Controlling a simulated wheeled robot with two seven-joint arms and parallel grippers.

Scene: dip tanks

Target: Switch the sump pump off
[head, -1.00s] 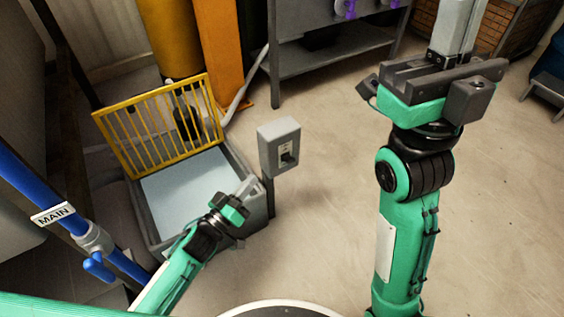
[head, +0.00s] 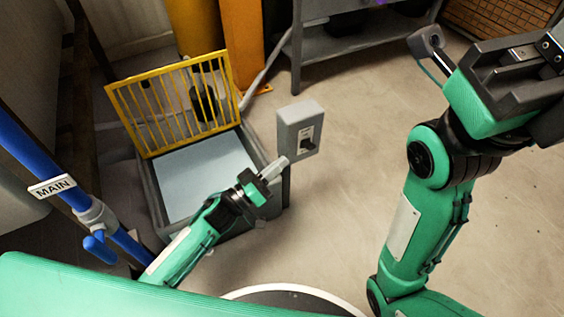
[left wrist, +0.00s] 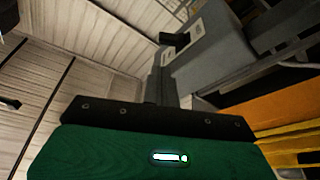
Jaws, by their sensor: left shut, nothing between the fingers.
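A grey switch box (head: 298,112) stands on a post beside the sump, with a dark lever (head: 309,146) low on its front face. My left gripper (head: 274,168) is shut and empty, its fingertips close to the box's lower left edge. In the left wrist view the shut fingers (left wrist: 160,82) reach toward the box (left wrist: 215,55) and its black lever (left wrist: 175,39); I cannot tell whether they touch. The lever's setting is unclear. A dark pump-like body (head: 204,104) shows behind the grate. My right gripper (head: 520,75) is partly cut off; its fingers are not clear.
The grey sump tank (head: 150,200) holds pale liquid, with a yellow grate (head: 150,110) raised at its back. A blue pipe (head: 65,190) labelled MAIN runs at the left. A grey bench (head: 340,30) stands behind. The floor right of the switch box is clear.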

